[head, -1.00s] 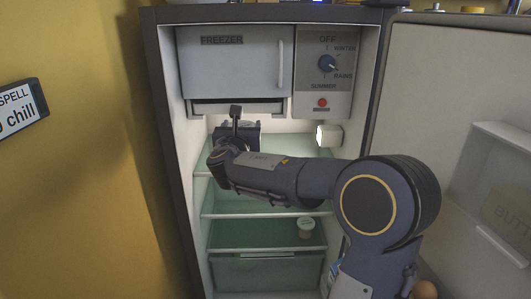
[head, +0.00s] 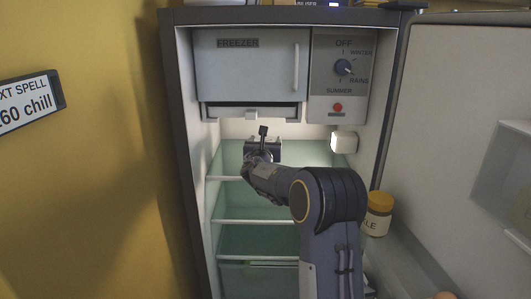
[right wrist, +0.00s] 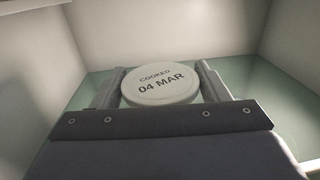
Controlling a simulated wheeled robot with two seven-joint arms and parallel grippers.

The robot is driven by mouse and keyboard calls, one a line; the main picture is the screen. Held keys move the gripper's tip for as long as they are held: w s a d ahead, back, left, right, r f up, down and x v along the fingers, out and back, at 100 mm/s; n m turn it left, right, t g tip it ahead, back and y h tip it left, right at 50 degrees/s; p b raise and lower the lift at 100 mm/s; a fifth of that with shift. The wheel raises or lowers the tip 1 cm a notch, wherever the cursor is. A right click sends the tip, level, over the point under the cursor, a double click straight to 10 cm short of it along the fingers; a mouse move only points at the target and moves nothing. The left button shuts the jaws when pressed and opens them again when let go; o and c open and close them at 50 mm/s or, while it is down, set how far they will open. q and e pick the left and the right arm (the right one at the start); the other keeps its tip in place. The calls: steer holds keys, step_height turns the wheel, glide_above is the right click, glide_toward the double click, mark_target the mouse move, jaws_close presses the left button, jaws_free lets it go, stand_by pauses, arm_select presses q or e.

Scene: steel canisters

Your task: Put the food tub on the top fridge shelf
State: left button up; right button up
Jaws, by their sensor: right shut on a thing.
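The food tub shows in the right wrist view as a round pale lid (right wrist: 160,86) marked "COOKED 04 MAR". My right gripper (right wrist: 160,92) is shut on it, one finger at each side. In the head view this gripper (head: 263,148) is inside the open fridge, over the glass top shelf (head: 229,160) and below the freezer box; the tub is hidden there. I cannot tell whether the tub touches the shelf. My left gripper is not in view.
The freezer box (head: 250,70) and its tray (head: 222,112) hang above the top shelf. A white lamp (head: 344,142) is on the right wall. More shelves (head: 255,221) lie below. The open door (head: 440,110) holds a yellow-lidded jar (head: 378,213). The shelf beside the gripper looks clear.

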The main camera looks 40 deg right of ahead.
step_height(320, 180, down, 3)
steer(key=shift+w+d+f+b, duration=0.1)
steer(key=shift+f+b, duration=0.05)
steer(key=shift+b, duration=0.2)
steer(key=shift+f, duration=0.2)
steer(key=o, duration=1.2)
